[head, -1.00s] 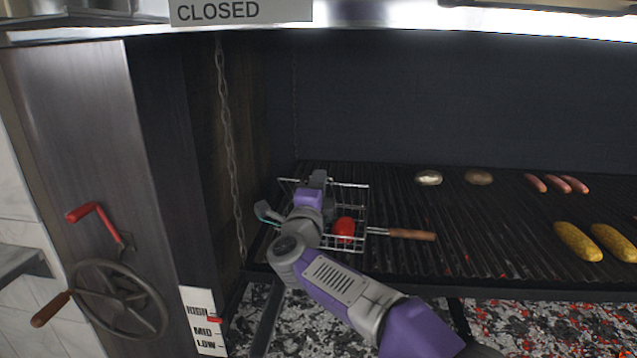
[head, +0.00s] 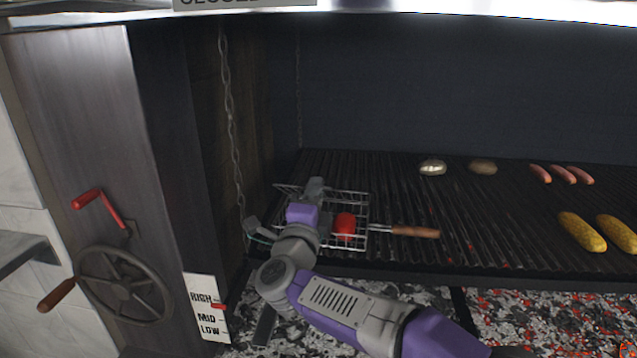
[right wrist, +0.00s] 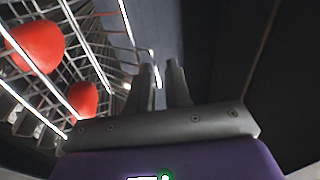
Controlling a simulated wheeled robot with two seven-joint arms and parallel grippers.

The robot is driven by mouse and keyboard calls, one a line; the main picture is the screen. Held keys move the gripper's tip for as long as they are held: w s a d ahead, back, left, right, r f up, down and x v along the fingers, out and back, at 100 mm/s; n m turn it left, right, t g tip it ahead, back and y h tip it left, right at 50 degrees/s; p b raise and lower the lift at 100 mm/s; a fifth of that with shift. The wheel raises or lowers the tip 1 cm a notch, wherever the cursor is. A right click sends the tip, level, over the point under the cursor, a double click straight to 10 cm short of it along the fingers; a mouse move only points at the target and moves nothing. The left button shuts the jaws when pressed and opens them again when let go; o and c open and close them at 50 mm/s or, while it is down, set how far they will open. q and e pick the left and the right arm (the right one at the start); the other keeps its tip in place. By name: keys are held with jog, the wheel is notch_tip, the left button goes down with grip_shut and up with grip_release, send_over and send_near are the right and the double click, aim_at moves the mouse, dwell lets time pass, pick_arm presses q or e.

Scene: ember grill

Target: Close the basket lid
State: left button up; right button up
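The wire grill basket (head: 350,247) lies at the left end of the grill, its wooden handle (head: 415,232) pointing right. A red tomato (head: 345,224) shows inside it; the right wrist view shows two red pieces (right wrist: 38,45) behind wires. Wire at the basket's back and left (head: 282,187) looks like the lid; its angle is unclear, and my arm hides part of it. My right gripper (head: 316,184) is over the basket's left part. In the right wrist view its fingers (right wrist: 163,75) stand slightly apart, with a bright wire near the tips; no firm hold shows. My left gripper is not in view.
Mushrooms (head: 432,167), sausages (head: 562,174) and corn cobs (head: 582,231) lie farther right on the grill (head: 480,215). A chain (head: 230,120) hangs beside the left wall. A crank wheel (head: 122,285) stands left. Coals lie below; mid-grill is clear.

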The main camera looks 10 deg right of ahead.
jog(key=shift+s, duration=0.2)
jog(key=shift+a+f, duration=0.1)
jog(key=s+a+f+b, duration=0.2)
jog(key=s+f+b, duration=0.1)
jog(key=s+f, duration=0.2)
jog(key=shift+s+a+f, duration=0.15)
jog(key=shift+s+f, duration=0.15)
jog(key=shift+s, duration=0.3)
dwell(0.5)
